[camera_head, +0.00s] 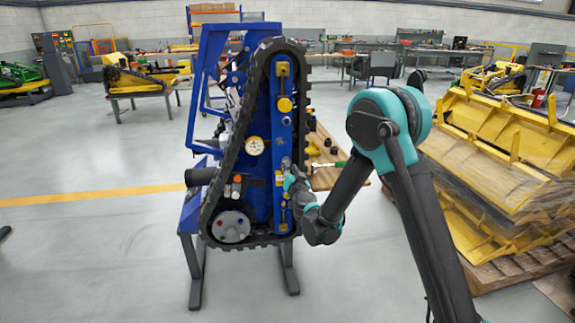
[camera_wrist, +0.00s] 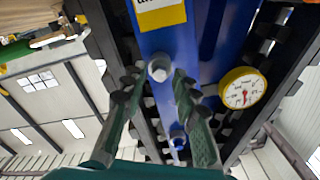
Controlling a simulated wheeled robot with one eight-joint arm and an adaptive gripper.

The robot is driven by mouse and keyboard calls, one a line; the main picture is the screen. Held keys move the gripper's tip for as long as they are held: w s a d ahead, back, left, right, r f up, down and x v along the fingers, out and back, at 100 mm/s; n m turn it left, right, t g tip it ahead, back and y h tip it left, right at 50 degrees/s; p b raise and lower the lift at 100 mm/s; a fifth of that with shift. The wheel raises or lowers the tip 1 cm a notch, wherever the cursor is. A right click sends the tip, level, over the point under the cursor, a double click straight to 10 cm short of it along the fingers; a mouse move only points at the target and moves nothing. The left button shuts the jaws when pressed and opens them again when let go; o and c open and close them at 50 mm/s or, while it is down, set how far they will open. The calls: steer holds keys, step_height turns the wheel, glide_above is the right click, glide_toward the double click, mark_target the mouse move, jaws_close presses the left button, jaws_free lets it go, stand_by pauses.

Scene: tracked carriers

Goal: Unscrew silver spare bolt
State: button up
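A silver hex-headed bolt (camera_wrist: 160,70) sits on a blue upright rail (camera_wrist: 150,45) in the wrist view, beside a yellow-and-white label (camera_wrist: 160,13). My gripper (camera_wrist: 157,76) is open, with one dark green finger on each side of the bolt head. Gaps show between the head and the fingers, and I cannot tell how deep the tips reach. A second bolt (camera_wrist: 178,140) shows farther along the same rail, between the finger bases. In the head view my gripper (camera_head: 289,182) is at the rail's lower half, hiding part of it.
A black rubber track (camera_head: 234,150) surrounds the blue panel, close to my fingers. A round yellow-rimmed gauge (camera_wrist: 242,88) is to the right in the wrist view. A wooden table (camera_head: 325,160) with small parts stands behind my wrist. Stacked yellow frames (camera_head: 500,140) stand at right.

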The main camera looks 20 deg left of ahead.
steer(key=m, duration=0.9)
steer(key=shift+m, duration=0.4)
steer(key=shift+w+a, duration=0.15)
steer(key=shift+w, duration=0.1)
steer(key=shift+c, duration=0.4)
jaws_close()
steer(key=shift+s+n, duration=0.2)
steer(key=shift+n, duration=3.2)
